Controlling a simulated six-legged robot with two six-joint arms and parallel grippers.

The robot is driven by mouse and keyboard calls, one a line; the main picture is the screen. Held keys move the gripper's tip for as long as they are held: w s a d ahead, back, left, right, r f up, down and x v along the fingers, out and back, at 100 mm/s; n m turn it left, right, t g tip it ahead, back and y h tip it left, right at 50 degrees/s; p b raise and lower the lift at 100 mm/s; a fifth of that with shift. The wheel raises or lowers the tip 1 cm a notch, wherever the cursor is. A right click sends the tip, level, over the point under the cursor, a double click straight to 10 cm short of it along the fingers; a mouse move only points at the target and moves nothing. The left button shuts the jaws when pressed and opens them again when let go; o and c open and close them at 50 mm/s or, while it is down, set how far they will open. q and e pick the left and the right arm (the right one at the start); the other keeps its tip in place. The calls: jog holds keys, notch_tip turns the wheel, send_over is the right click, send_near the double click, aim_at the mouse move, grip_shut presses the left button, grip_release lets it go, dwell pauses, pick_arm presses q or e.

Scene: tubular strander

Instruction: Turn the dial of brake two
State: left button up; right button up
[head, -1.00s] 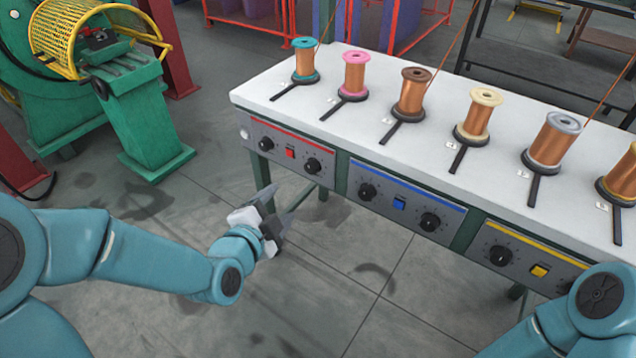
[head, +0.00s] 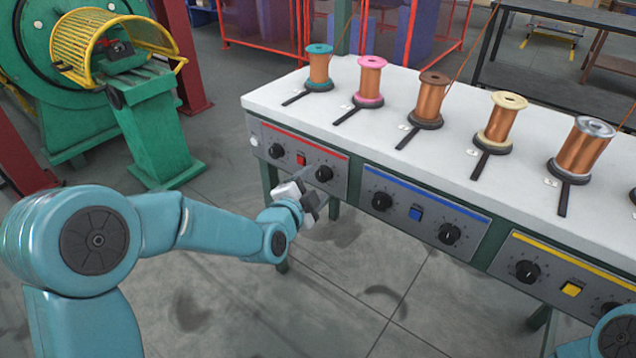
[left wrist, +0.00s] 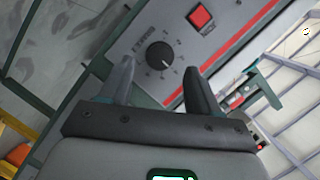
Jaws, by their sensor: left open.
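The red-striped control panel (head: 298,160) on the table front carries a black dial (head: 323,173) to the right of its red button (head: 301,159) and another black dial (head: 276,150) to the left. My left gripper (head: 318,186) is open and empty, just in front of the right-hand dial. In the left wrist view, a black dial (left wrist: 160,55) with a white pointer line lies between and beyond the two open fingers (left wrist: 158,70), apart from them. The lettering beside it is too small to read surely. My right gripper is out of view.
Blue-striped (head: 418,212) and yellow-striped (head: 560,265) panels with more dials continue to the right. Several copper spools stand on the white tabletop (head: 400,95) above. A green machine (head: 155,135) stands at the left. The floor before the table is clear.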

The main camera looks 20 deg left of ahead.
aim_at(321, 177)
pick_arm(q)
jog(key=shift+x, duration=1.8)
jog(key=shift+c, duration=0.3)
jog(key=c, duration=1)
